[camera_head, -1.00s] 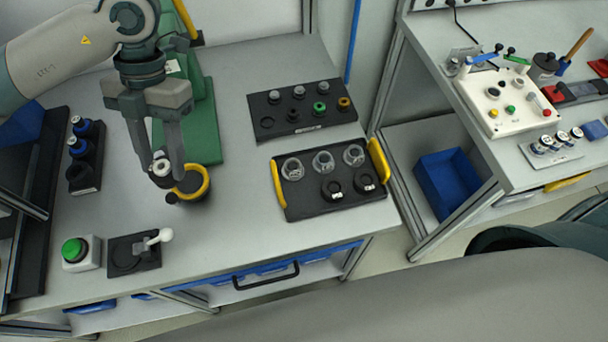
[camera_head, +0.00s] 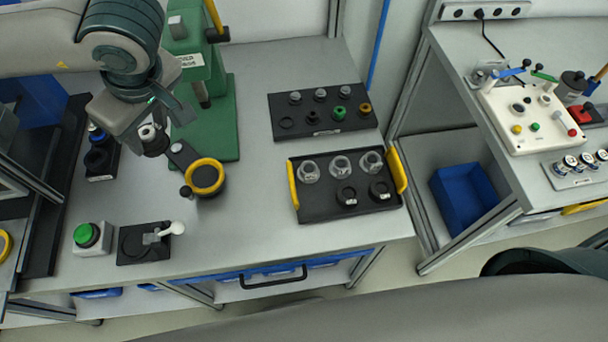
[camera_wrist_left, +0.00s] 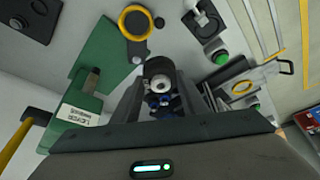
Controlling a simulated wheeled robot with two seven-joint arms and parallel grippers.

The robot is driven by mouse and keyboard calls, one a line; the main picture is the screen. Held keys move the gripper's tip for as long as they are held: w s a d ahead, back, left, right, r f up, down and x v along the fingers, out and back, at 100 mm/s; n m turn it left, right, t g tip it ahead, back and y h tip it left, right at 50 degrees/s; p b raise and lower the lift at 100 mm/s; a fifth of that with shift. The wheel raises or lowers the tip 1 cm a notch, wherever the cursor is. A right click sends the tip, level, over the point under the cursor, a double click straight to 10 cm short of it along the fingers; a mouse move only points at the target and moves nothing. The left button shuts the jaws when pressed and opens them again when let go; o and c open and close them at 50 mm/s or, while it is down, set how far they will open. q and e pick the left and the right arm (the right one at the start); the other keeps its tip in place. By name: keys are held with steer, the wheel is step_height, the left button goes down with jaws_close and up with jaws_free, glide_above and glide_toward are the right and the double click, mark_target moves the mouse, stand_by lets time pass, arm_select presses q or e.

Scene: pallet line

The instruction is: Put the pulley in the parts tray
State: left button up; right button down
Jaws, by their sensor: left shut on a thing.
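My left gripper (camera_head: 152,132) is shut on the pulley (camera_head: 149,141), a dark round part with a pale hub. It is held above the left part of the bench, left of the yellow-ringed black fixture. In the left wrist view the pulley (camera_wrist_left: 158,82) sits between the fingers, its pale hub facing the camera. In the head view the gripper partly hides it. The parts tray (camera_head: 320,207), black with yellow handles, lies on the right of the bench, well apart from the gripper. It holds three clear cups and two black round parts. My right gripper is not in view.
A black rack (camera_head: 362,123) of small parts lies behind the tray. The green press (camera_head: 222,125) stands behind the yellow-ringed fixture (camera_head: 206,178). A green-button box (camera_head: 92,240) and a lever plate (camera_head: 135,252) are at the front left. Bench between fixture and tray is clear.

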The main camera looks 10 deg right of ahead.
arm_select(q)
steer(key=m, duration=0.1)
steer(key=a+m+h, duration=0.1)
steer(key=m, duration=0.1)
steer(key=r+m+t, duration=0.1)
steer(key=m, duration=0.1)
steer(key=shift+w+a+h, duration=0.15)
steer(key=shift+w+h, duration=0.15)
steer(key=shift+h, duration=0.1)
steer(key=m, duration=0.2)
steer(key=r+m+h, duration=0.1)
steer(key=shift+w+a+t, duration=0.25)
steer(key=shift+a+t, duration=0.05)
steer(key=shift+a, duration=0.1)
steer(key=shift+a+r+m+h, duration=0.1)
steer(key=shift+r+m+h, duration=0.1)
steer(key=shift+m, duration=0.35)
steer(key=shift+a+r+m+h, duration=0.1)
steer(key=shift+m+h, duration=0.1)
steer(key=shift+m, duration=0.35)
steer(key=shift+f, duration=0.1)
